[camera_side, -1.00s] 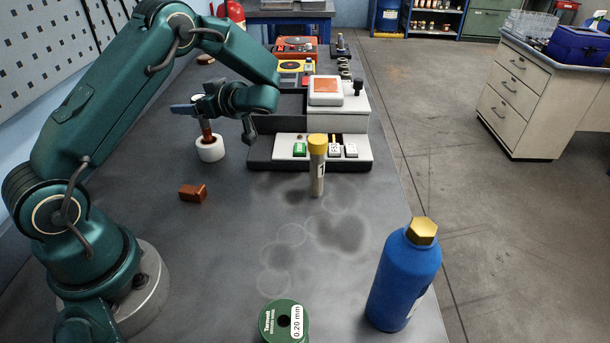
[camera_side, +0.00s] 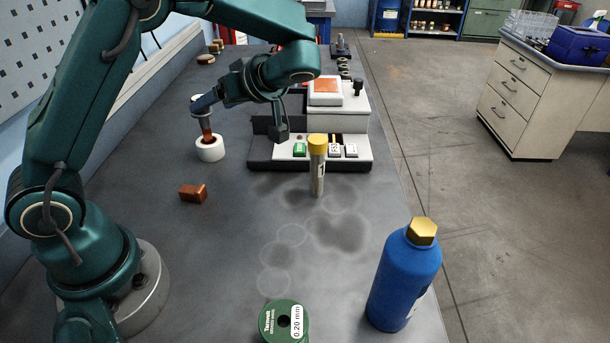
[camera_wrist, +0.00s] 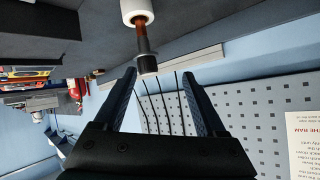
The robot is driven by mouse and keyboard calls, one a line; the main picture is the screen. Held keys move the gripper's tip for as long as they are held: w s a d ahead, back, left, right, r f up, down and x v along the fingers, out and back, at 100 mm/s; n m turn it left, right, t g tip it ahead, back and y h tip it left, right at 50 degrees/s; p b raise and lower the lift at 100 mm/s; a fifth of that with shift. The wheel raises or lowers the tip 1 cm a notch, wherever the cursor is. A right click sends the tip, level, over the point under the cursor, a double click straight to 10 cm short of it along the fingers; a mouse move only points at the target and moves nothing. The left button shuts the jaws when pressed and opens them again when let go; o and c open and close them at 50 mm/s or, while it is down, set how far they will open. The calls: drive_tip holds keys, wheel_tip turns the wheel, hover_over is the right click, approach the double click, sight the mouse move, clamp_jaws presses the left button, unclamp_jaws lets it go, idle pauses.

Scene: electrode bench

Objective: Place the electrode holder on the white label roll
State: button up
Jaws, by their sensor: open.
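The white label roll (camera_side: 210,152) stands on the dark bench. The electrode holder (camera_side: 207,132), a copper-brown and dark rod, stands on it, roughly upright with a slight lean in the side view. In the wrist view, the roll (camera_wrist: 137,9) is at the top edge and the holder (camera_wrist: 144,42) extends from it toward my gripper. My gripper (camera_wrist: 160,73) has its two dark blue fingers spread apart, with the holder's free end just beyond or level with the fingertips.
A copper-brown block (camera_side: 193,192) lies nearer on the bench. A yellow-capped tube (camera_side: 317,165) stands before the white-and-grey device (camera_side: 340,122). A blue bottle (camera_side: 403,280) and green spool (camera_side: 283,322) are at the front.

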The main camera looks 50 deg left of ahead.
drive_tip(key=s+d+r+m+t+h, duration=0.1)
drive_tip(key=s+d+m+t+h, duration=0.6)
drive_tip(key=s+d+m+h, duration=0.4)
drive_tip(key=d+m, duration=0.4)
drive_tip(key=m, duration=0.1)
drive_tip(key=shift+s+d+r+m+t+h, duration=0.2)
drive_tip(key=shift+s+r+m+t+h, duration=0.1)
drive_tip(key=shift+s+m+t, duration=0.1)
